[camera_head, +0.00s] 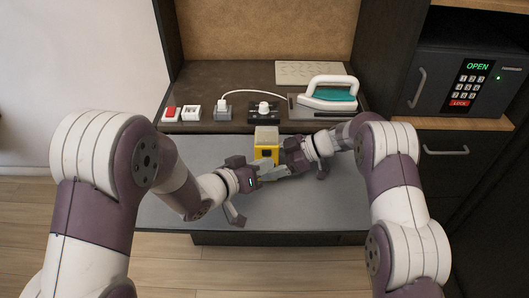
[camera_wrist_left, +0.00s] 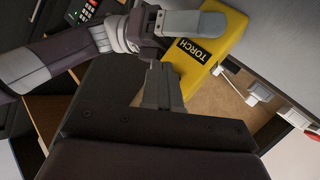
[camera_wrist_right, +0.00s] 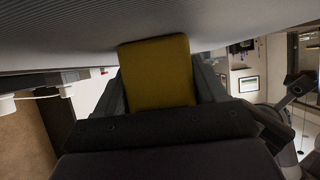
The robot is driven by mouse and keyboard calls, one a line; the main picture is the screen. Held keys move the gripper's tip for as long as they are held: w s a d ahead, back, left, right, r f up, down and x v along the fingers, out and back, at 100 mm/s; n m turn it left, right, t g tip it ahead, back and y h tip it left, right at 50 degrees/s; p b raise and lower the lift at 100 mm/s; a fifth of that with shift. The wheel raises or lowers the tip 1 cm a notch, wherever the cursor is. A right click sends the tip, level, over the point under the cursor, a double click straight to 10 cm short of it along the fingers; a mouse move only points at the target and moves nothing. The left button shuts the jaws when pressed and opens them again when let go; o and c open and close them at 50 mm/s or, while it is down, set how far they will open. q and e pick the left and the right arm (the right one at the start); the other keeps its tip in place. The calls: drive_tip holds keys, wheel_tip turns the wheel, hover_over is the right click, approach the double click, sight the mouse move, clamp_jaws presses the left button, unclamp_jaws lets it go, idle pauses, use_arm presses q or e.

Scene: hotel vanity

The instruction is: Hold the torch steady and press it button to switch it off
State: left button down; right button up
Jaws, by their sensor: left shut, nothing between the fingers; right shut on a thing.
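The yellow torch (camera_head: 265,152) stands upright on the grey counter in the head view, with a pale top. Its "TORCH" label shows in the left wrist view (camera_wrist_left: 208,45). My right gripper (camera_head: 282,158) is shut on the torch from the right. One of its grey fingers lies across the torch in the left wrist view, and the torch fills the space between its fingers in the right wrist view (camera_wrist_right: 158,72). My left gripper (camera_head: 272,171) is shut and empty, its fingertips close to the torch's near face. I cannot tell whether they touch it. The button is not clearly visible.
On the raised back shelf stand a red switch (camera_head: 171,113), a white switch (camera_head: 191,111), a plug in a socket (camera_head: 222,109), a black unit with a white knob (camera_head: 264,109) and an iron (camera_head: 330,95). A safe (camera_head: 467,83) is at right. The counter's left part is clear.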

use_arm(q)
drive_tip(key=shift+s, duration=0.15)
drive_tip(key=s, duration=0.5)
drive_tip(key=shift+s, duration=0.4)
use_arm(e)
drive_tip(key=o, duration=0.9)
drive_tip(key=shift+c, duration=0.2)
